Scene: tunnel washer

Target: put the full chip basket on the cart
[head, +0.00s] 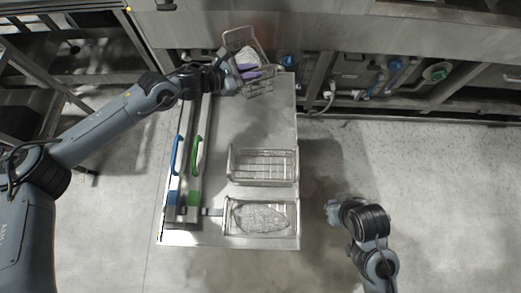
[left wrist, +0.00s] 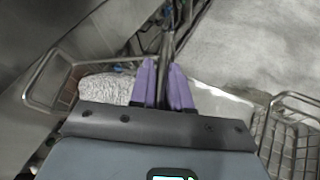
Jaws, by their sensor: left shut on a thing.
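My left gripper (head: 245,73), with purple fingers (left wrist: 165,88), is shut on the dark handle bar (left wrist: 166,50) of a wire basket (head: 262,88). A pale lumpy load, which looks like chips (head: 246,56), lies in that basket and also shows in the left wrist view (left wrist: 105,89). The basket is tilted, at the far end of the steel-topped cart (head: 225,120); I cannot tell whether it touches the top. My right gripper (head: 333,211) is off the cart's right side, apart from everything; its fingers are too small to read.
On the cart stand an empty-looking wire basket (head: 262,149) and, nearer, a basket (head: 297,233) with a pale lumpy load. Steel pieces with a blue handle (head: 176,156) and a green handle (head: 196,156) lie along its left side. Machinery (head: 400,75) with valves stands behind. Floor at right is clear.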

